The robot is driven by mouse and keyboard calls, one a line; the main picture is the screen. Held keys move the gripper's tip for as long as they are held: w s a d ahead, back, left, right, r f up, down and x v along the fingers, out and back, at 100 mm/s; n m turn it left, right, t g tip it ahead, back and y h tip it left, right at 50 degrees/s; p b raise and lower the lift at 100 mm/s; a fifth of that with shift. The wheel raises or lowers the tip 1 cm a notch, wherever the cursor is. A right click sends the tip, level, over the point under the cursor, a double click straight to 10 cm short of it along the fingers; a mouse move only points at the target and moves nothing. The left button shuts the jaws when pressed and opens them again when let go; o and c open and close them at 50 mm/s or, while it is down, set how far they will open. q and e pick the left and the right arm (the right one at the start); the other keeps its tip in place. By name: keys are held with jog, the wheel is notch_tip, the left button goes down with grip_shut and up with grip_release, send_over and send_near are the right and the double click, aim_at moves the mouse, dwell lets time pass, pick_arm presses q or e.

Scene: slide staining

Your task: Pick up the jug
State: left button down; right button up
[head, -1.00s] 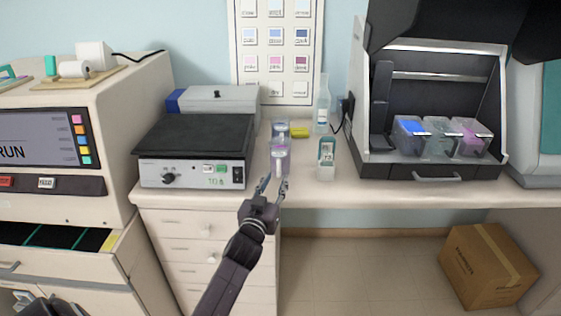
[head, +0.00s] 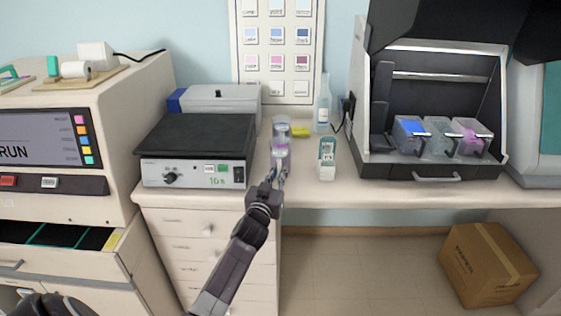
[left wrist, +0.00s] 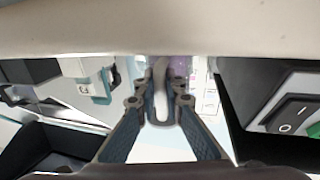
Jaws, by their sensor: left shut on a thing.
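The jug (head: 281,143) is a clear vessel with a purple tint near the front edge of the bench, right of the black-topped box. My left gripper (head: 274,178) reaches it from the front, low on its near side. In the left wrist view, the fingers (left wrist: 160,118) are closed around a pale, U-shaped piece that looks like the jug's handle. The jug's purple body (left wrist: 180,66) shows just beyond them, mostly hidden. I cannot tell whether the jug's base touches the bench.
A clear bottle (head: 322,112) and a yellow item (head: 300,132) are behind. The black-topped box (head: 195,138) is close on the left. Bare bench (head: 345,190) lies to the right.

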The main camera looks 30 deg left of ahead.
pick_arm(q)
jog(key=shift+r, duration=0.1)
dwell(0.4)
notch_tip(320, 180, up, 20)
dwell(0.6)
dwell(0.4)
